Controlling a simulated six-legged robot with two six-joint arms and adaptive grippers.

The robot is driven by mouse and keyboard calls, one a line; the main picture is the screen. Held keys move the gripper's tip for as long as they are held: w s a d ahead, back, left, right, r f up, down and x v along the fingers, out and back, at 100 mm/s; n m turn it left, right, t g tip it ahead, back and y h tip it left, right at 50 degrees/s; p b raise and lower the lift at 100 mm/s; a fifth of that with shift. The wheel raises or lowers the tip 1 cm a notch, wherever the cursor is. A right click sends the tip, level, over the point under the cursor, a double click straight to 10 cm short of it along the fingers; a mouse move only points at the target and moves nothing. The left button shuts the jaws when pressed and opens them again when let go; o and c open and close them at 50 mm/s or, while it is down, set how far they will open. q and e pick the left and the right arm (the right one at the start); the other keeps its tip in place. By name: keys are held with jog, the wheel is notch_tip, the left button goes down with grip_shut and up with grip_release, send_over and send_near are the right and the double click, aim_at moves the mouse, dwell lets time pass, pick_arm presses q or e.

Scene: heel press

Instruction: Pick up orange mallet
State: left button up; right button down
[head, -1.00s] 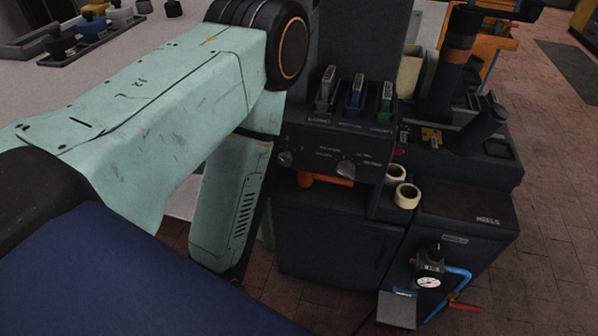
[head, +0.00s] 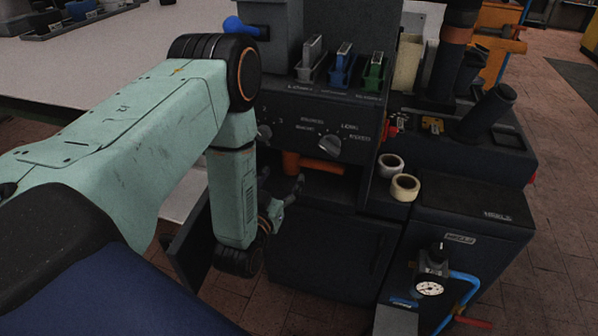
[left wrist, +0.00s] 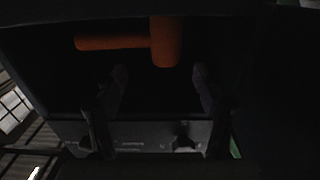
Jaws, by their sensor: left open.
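The orange mallet (head: 318,169) lies in a dark recess under the knob panel of the black machine. In the left wrist view its head (left wrist: 165,42) and its handle (left wrist: 110,43), pointing left, show near the top of the picture. My left gripper (head: 283,180) is in front of the recess, close to the mallet, partly hidden by my own forearm. In the left wrist view its two fingers (left wrist: 160,82) are apart with nothing between them, and the mallet head is just beyond the fingertips. My right gripper is not in view.
The knob panel (head: 310,130) overhangs the recess. A dark open door or flap (head: 188,245) stands beside my left arm. Two tape rolls (head: 404,187) sit on the ledge to the right. A pressure gauge (head: 430,286) with a blue hose is at the lower right.

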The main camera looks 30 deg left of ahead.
aim_at(288, 156)
pick_arm(q)
jog(key=shift+w+a+r+b, duration=0.15)
jog(key=shift+w+a, duration=0.15)
jog(key=shift+w, duration=0.3)
jog(key=shift+w+a+r+b, duration=0.15)
jog(key=shift+w+a, duration=0.1)
jog(key=shift+w, duration=0.65)
jog(key=b+x, duration=0.1)
jog(key=x, duration=0.2)
jog(key=shift+w+a+r+b, duration=0.1)
jog(key=shift+w+a+b, duration=0.15)
jog(key=shift+a+b, duration=0.15)
jog(key=shift+w+r, duration=0.15)
jog(key=shift+w, duration=0.5)
jog(key=shift+a, duration=0.1)
jog(key=shift+c, duration=0.2)
grip_shut()
